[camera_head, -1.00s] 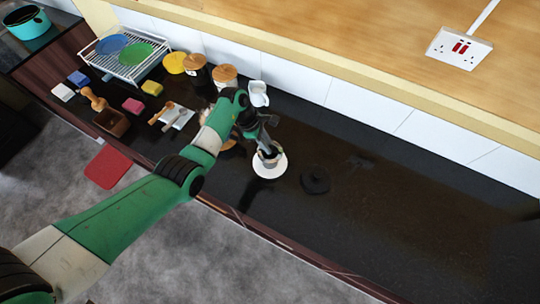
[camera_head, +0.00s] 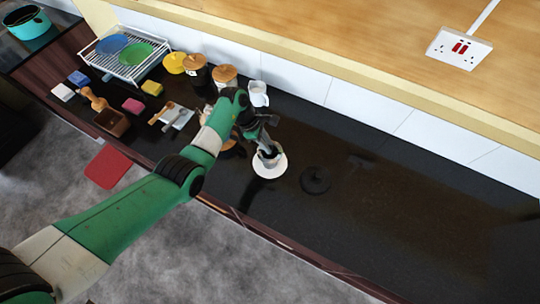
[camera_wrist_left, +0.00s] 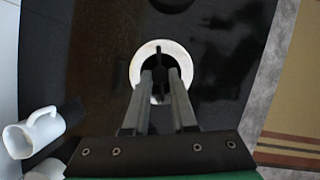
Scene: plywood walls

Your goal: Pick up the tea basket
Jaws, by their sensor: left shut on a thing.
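My left gripper (camera_head: 266,143) points down over a small white cup (camera_head: 268,160) on a white saucer (camera_head: 270,172) on the dark counter. In the left wrist view its fingertips (camera_wrist_left: 160,75) are close together, with a thin dark piece between them, inside the white ring of the cup and saucer (camera_wrist_left: 138,62). The gripper is shut on this dark piece, which appears to be part of the tea basket (camera_wrist_left: 158,58). The rest of the basket is hidden by the fingers and the dark cup interior. I cannot tell whether it touches the cup. My right gripper is not in view.
A round dark lid-like disc (camera_head: 315,180) lies right of the saucer. A white jug (camera_head: 258,93) and canisters (camera_head: 225,76) stand by the wall. A dish rack (camera_head: 125,55) and small blocks are at the left. The counter's right side is clear.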

